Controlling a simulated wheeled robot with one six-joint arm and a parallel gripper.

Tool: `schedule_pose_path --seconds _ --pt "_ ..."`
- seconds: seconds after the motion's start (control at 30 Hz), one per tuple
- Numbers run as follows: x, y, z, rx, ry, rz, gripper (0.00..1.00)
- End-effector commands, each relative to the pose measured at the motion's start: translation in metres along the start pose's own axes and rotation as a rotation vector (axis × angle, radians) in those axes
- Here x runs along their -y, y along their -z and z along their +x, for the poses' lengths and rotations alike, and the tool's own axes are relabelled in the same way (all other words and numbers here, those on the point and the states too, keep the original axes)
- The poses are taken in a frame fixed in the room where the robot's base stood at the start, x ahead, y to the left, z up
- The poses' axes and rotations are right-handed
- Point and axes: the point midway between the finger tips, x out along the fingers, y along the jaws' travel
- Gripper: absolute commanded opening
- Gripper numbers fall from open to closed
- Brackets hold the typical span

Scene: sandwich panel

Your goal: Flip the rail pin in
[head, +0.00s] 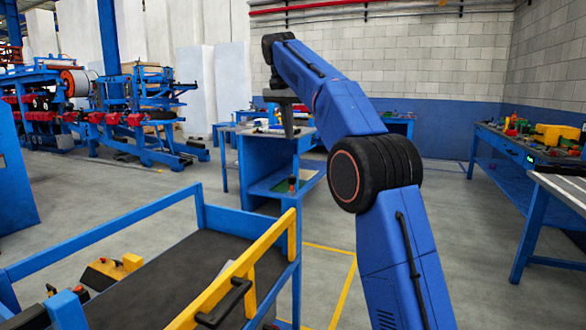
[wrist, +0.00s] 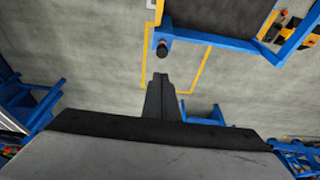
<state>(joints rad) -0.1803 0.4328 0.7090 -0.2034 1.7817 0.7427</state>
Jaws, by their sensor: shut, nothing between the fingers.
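My gripper (head: 287,128) is raised on the blue arm, fingers pointing down, in front of the blue workbench in the head view. In the wrist view its dark fingers (wrist: 160,80) are together with nothing between them, over bare floor. A cart with a dark deck (head: 165,275) stands at the lower left of the head view. Its near side has a yellow rail (head: 262,248) with a black handle-like part (head: 224,304) on it. I cannot clearly make out the rail pin. My gripper is well apart from the rail.
A blue workbench (head: 262,160) stands beyond the cart. Another bench (head: 520,150) with coloured items runs along the right. A yellow and black item (head: 103,275) lies at the cart's left. A dark round part (wrist: 162,49) shows near the cart in the wrist view. Grey floor lies open between.

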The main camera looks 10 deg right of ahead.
Motion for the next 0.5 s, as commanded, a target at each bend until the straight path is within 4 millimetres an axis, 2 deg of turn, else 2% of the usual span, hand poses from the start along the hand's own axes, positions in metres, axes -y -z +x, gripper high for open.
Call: schedule_pose_path --seconds 0.33,0.5 --pt "-0.001 0.000 0.003 0.000 -0.001 0.000 0.00" --pt "-0.001 -0.001 0.019 0.001 -0.002 0.000 0.00"
